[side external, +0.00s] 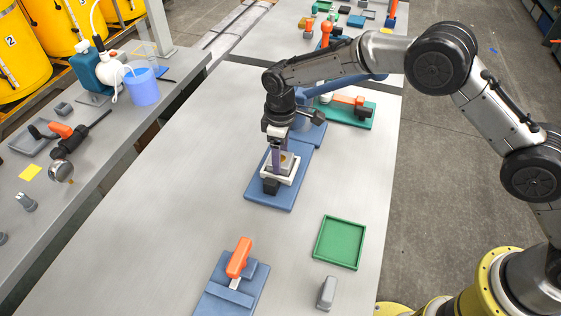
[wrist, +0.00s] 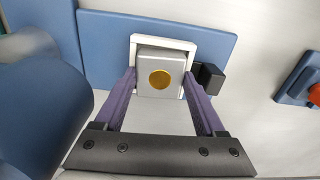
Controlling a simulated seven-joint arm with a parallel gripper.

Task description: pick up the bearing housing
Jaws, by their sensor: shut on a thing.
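The bearing housing (wrist: 148,61) is a grey block with a round golden face. It stands inside a white square frame (wrist: 165,39) on a blue base plate (wrist: 105,30). In the side external view the frame (side external: 292,179) and base plate (side external: 268,198) show mid-table, with the housing mostly hidden by my fingers. My gripper (wrist: 160,79) has its two purple fingers shut on opposite sides of the housing. In the side external view my gripper (side external: 279,155) points down over the frame. I cannot tell whether the housing is lifted from its seat.
A black block (wrist: 211,78) sits beside the white frame. A blue fixture (side external: 308,125) stands close behind. Nearer the front are a green tray (side external: 340,243), a small grey block (side external: 326,292) and an orange-handled clamp (side external: 239,258) on a blue base. The table left of the plate is clear.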

